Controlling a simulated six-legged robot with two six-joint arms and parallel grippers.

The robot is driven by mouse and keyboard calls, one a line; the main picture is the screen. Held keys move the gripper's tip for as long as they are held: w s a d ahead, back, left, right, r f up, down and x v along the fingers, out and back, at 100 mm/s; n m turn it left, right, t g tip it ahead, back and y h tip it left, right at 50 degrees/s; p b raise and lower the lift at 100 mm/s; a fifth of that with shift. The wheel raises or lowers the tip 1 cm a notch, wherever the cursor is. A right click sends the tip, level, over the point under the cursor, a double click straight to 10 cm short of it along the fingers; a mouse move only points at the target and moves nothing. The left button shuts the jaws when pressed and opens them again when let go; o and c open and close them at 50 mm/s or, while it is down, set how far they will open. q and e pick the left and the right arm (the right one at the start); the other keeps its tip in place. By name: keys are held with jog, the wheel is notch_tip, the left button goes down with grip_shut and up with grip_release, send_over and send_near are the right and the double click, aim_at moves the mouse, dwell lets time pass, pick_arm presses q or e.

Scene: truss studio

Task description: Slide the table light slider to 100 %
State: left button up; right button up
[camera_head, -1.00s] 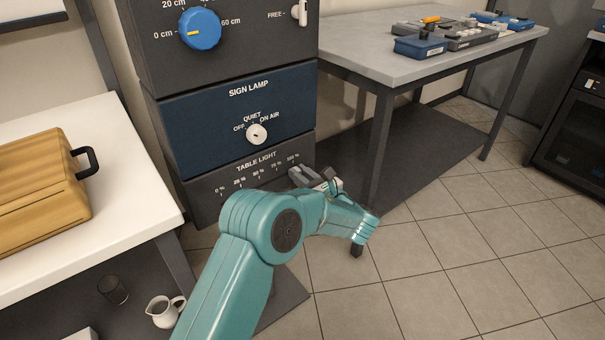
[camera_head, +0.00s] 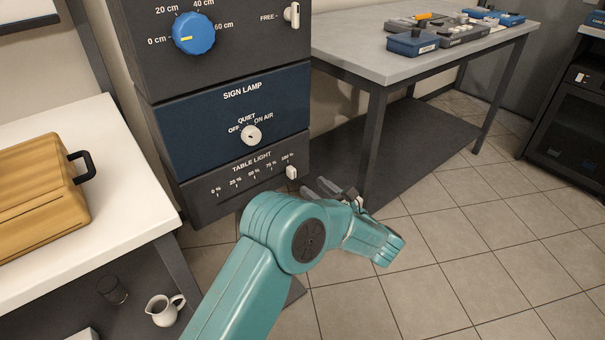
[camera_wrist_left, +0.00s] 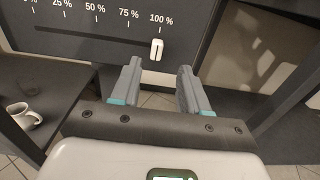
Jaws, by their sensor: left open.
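The table light panel (camera_head: 225,192) is the lowest dark panel of the cabinet, with a scale from 0 % to 100 %. Its white slider knob (camera_head: 291,172) sits at the right end, under the 100 % mark. In the left wrist view the knob (camera_wrist_left: 156,50) stands right below the 100 % label, ahead of and between the fingers. My left gripper (camera_head: 322,188) is open and empty, to the right of and a little below the knob. In the left wrist view its fingers (camera_wrist_left: 160,88) are apart and clear of the knob. My right gripper is not in view.
The sign lamp panel (camera_head: 240,118) with a white dial is above, and a blue knob (camera_head: 193,34) is higher up. A grey table (camera_head: 375,62) stands to the right, its leg near my gripper. A white table (camera_head: 120,210) with a wooden case (camera_head: 40,185) is at left.

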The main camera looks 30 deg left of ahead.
pick_arm(q)
jog(key=p+v, duration=0.1)
jog(key=v, duration=0.7)
jog(key=shift+s+f, duration=0.1)
